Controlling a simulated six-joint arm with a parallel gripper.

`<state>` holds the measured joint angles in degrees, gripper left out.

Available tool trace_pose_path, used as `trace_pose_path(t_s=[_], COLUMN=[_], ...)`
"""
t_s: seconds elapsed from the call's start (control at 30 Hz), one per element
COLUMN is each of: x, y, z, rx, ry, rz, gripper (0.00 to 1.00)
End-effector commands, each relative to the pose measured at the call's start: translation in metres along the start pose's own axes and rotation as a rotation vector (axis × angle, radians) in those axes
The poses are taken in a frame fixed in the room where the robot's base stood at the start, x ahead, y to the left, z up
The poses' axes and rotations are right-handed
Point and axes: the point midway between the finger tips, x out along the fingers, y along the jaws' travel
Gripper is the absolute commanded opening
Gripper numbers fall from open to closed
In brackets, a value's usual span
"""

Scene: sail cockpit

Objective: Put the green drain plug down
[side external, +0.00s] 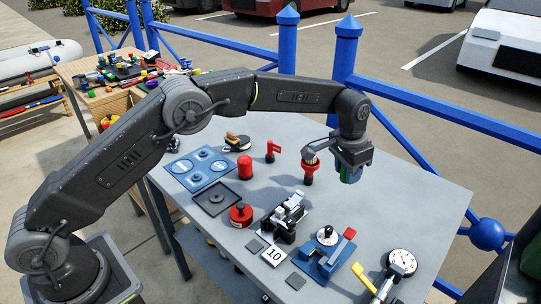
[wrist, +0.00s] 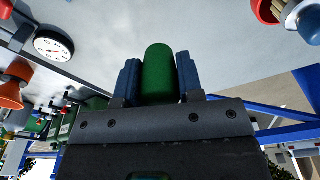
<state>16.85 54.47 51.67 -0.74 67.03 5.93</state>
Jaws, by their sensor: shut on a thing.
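The green drain plug (wrist: 159,72) is a rounded green cylinder. In the wrist view it sits between the two blue fingers of my gripper (wrist: 158,80), with a finger against each side. In the side view my gripper (side external: 350,174) hangs above the right back part of the grey table (side external: 420,205), and a little green shows between the fingers. The plug appears held above the tabletop. Its lower end is hard to make out.
A red-topped holder (side external: 309,168) stands just left of my gripper. A red cylinder (side external: 245,166), blue plate (side external: 200,168), dark square tray (side external: 215,198), black clamp (side external: 287,214), blue fixture (side external: 325,255) and round gauge (side external: 402,262) occupy the table. The right back area is clear.

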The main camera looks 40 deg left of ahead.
Motion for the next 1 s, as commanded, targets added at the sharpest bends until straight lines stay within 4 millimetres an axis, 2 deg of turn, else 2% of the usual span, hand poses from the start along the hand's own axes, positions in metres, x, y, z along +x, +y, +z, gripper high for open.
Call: trace_pose_path(t_s=[0.17,0.43,0.63,0.77,0.87,1.0], x=[-0.012,-0.057,-0.054,-0.055,-0.057,-0.059], y=[0.0,-0.004,-0.047,-0.085,-0.125,-0.191], z=[-0.002,-0.007,-0.002,0.004,0.013,0.035], rx=[0.0,-0.005,-0.064,-0.115,-0.17,-0.263], ry=[0.005,0.004,0.0,0.001,0.001,0.002], rz=[0.0,-0.001,-0.007,-0.013,-0.019,-0.029], gripper=[0.12,0.12,0.12,0.12,0.12,0.12])
